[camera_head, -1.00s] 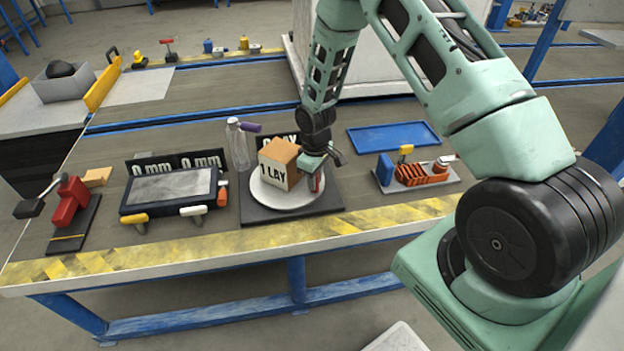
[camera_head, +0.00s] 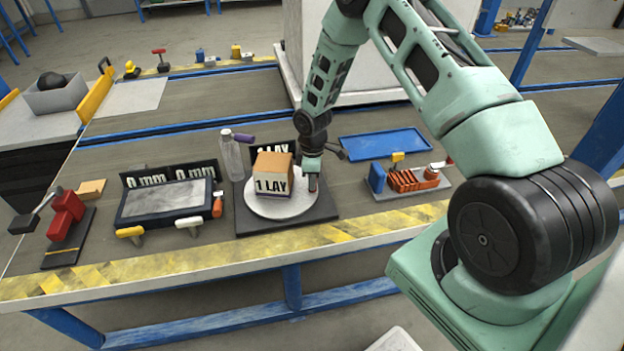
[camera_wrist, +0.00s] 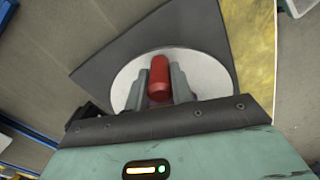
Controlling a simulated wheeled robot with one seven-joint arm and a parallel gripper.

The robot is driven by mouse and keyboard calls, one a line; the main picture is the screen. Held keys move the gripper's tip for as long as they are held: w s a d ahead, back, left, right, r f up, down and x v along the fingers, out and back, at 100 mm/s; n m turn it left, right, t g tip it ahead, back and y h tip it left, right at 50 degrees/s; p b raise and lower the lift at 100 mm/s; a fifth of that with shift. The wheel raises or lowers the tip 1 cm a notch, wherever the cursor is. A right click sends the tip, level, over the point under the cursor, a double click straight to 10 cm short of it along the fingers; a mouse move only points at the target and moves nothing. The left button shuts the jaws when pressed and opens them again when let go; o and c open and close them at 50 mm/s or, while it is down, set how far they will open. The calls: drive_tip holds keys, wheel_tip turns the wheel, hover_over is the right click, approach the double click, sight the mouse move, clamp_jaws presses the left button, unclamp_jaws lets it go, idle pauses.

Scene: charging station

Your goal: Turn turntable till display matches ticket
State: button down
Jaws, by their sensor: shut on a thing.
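A round white turntable (camera_head: 262,207) sits on a dark square base (camera_head: 244,222) on the bench. A cardboard box (camera_head: 272,160) stands on it, its front label reading "1 LAY". Behind the box, a black sign (camera_head: 256,153) is partly covered; its visible text looks like "1 LAY". I cannot tell which sign is the ticket. My gripper (camera_head: 312,184) points down at the turntable's right edge. In the wrist view, my gripper (camera_wrist: 160,88) is shut on a red handle (camera_wrist: 160,77) above the white disc (camera_wrist: 208,75). The box is out of the wrist view.
A clear bottle (camera_head: 231,158) stands close behind the turntable's left. A grey-topped device (camera_head: 168,197) with "0 mm" signs is to the left, and a red clamp (camera_head: 67,212) beyond it. An orange fixture (camera_head: 412,180) and blue tray (camera_head: 390,141) are to the right.

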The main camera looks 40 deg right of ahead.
drive_tip(key=shift+w+d, duration=0.1)
drive_tip(key=shift+w, duration=0.05)
idle(0.4)
drive_tip(key=c, duration=1.2)
unclamp_jaws()
wheel_tip(320, 180, up, 17)
drive_tip(key=p, duration=0.1)
drive_tip(key=shift+r, duration=0.2)
